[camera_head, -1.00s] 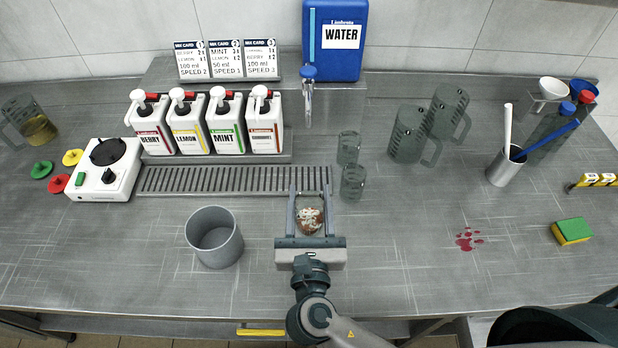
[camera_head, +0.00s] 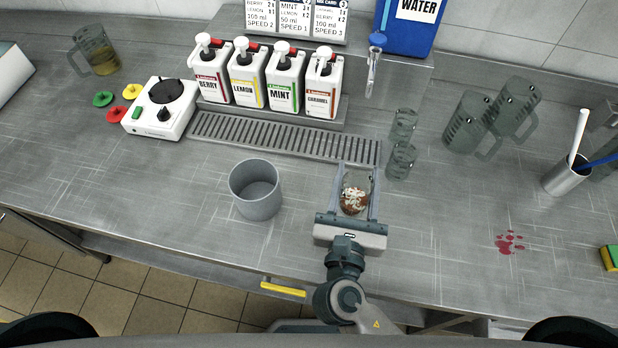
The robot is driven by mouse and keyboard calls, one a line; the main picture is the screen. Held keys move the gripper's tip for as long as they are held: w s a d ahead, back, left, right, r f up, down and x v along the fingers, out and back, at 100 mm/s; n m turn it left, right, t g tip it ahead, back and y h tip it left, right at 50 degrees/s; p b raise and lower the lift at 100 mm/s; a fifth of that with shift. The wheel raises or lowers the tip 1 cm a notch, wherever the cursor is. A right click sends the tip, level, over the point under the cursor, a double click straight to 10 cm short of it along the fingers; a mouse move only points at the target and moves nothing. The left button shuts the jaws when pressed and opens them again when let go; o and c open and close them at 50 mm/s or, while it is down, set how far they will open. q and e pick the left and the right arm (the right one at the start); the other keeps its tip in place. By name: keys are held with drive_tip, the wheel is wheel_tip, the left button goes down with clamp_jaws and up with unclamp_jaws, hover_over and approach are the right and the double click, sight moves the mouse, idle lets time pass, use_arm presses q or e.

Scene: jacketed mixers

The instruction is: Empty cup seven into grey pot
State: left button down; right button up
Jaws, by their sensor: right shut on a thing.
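The grey pot (camera_head: 256,190) stands upright on the metal counter, left of my right gripper, and looks empty. My right gripper (camera_head: 357,180) is shut on a clear cup (camera_head: 355,194) that holds brown and white bits. I cannot read a number on the cup, and I cannot tell whether it touches the counter. The gripper and cup are apart from the pot. My left gripper is not in view.
Two small clear cups (camera_head: 401,160) stand right of the cup. Behind are a drip grate (camera_head: 285,138), syrup bottles (camera_head: 284,82) and a water tank (camera_head: 408,25). A mixer base (camera_head: 160,108) stands at left, clear jugs (camera_head: 468,118) at right. A red spill (camera_head: 509,242) marks the counter.

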drive_tip(key=d+r+n+y, duration=0.1)
drive_tip(key=d+r, duration=0.1)
drive_tip(key=d, duration=0.3)
drive_tip(key=w+d+r+n+y, duration=0.1)
drive_tip(key=d+r+y, duration=0.1)
drive_tip(key=d, duration=0.4)
drive_tip(key=shift+w+d+r, duration=0.15)
drive_tip(key=shift+r, duration=0.65)
